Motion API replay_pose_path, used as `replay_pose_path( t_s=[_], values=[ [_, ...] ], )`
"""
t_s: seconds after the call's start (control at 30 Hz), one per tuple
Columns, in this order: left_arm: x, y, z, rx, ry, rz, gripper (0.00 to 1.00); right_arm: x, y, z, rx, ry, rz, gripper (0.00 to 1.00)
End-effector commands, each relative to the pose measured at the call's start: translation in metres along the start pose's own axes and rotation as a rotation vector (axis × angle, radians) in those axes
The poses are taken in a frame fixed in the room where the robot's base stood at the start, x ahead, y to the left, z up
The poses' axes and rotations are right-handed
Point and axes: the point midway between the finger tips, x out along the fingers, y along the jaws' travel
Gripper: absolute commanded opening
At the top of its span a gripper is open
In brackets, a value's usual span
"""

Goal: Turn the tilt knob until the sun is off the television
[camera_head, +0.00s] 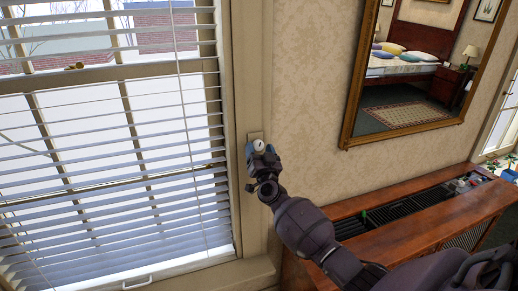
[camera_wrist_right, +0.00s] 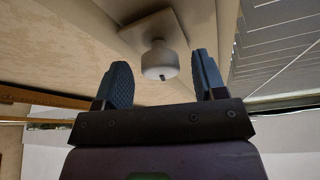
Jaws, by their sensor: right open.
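The tilt knob (camera_wrist_right: 160,62) is a small whitish knob on a plate (camera_wrist_right: 165,25) in the right wrist view. In the head view the knob (camera_head: 259,145) sits on the window frame's right side. My right gripper (camera_wrist_right: 162,82) is open, with one blue-padded finger on each side of the knob; I cannot tell whether either touches it. In the head view my right gripper (camera_head: 262,158) is at the knob and partly covers it. The blinds (camera_head: 110,150) hang over the window with slats apart and daylight showing between them. The television is not in view. My left gripper is not in view.
A gilt-framed mirror (camera_head: 350,105) hangs on the papered wall, reflecting a bed. A wooden cabinet (camera_head: 400,240) with an open slot along its top stands below it, under my right arm. The wall between window frame and mirror is clear.

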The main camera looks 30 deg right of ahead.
Motion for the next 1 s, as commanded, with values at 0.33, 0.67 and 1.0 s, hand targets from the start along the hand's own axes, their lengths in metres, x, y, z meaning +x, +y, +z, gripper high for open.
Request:
replay_pose_path(
  t_s=[0.33, 0.67, 1.0],
  values=[
    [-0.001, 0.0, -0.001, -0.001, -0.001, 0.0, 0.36, -0.062, 0.0, 0.001, 0.001, -0.002, 0.002, 0.64],
    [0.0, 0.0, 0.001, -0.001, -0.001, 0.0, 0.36, -0.096, 0.0, 0.0, 0.0, 0.0, 0.001, 0.64],
    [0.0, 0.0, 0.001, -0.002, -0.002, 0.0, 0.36, -0.099, 0.0, 0.0, 0.0, 0.0, 0.0, 0.64]
  ],
)
